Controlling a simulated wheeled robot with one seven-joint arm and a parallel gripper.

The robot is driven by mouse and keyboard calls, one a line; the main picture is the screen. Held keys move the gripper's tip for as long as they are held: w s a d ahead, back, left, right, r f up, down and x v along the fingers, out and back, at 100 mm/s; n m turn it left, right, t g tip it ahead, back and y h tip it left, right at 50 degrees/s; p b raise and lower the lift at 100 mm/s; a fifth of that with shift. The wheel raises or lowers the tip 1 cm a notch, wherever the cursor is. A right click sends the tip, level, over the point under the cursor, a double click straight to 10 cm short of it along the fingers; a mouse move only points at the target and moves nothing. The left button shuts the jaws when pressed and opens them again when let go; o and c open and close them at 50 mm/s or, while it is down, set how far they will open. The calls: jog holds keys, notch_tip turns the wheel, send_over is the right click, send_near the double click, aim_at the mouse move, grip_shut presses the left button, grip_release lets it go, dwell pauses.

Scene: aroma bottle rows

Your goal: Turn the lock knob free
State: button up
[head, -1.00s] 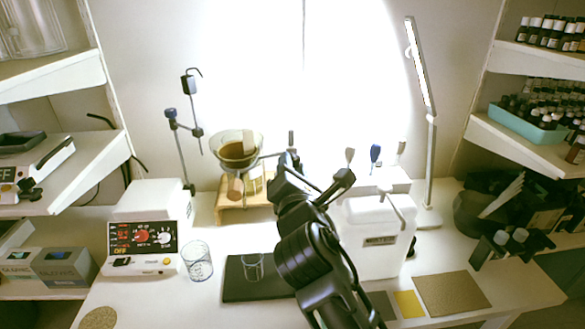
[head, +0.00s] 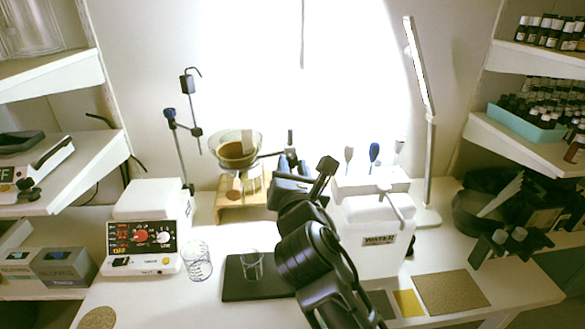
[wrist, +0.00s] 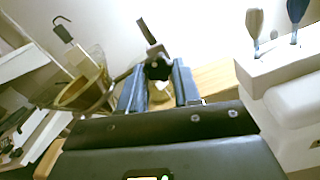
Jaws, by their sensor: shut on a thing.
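The lock knob (wrist: 157,69) is a dark, lobed knob with a short rod rising from it. It sits between the two finger pads of my gripper (wrist: 157,85) in the wrist view, and the gripper is shut on it. In the head view my gripper (head: 287,168) is at the right end of the ring holder's arm, and my own arm hides most of the knob. A glass bowl (head: 236,163) with brown contents sits in the ring to the left. It also shows in the wrist view (wrist: 82,93).
A wooden stand (head: 232,213) is below the bowl. A white box-shaped device (head: 372,238) with upright tools stands close to the right of my arm. A beaker (head: 197,262) and a dark mat (head: 240,287) with a small glass (head: 252,266) are at front left. A control unit (head: 143,240) is farther left.

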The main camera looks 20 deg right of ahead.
jog(key=o, duration=1.1)
jog(key=shift+c, duration=0.2)
jog(key=shift+s, duration=0.1)
jog(key=b+v, duration=0.1)
jog(key=v, duration=0.6)
jog(key=shift+s, duration=0.3)
jog(key=shift+a, duration=0.1)
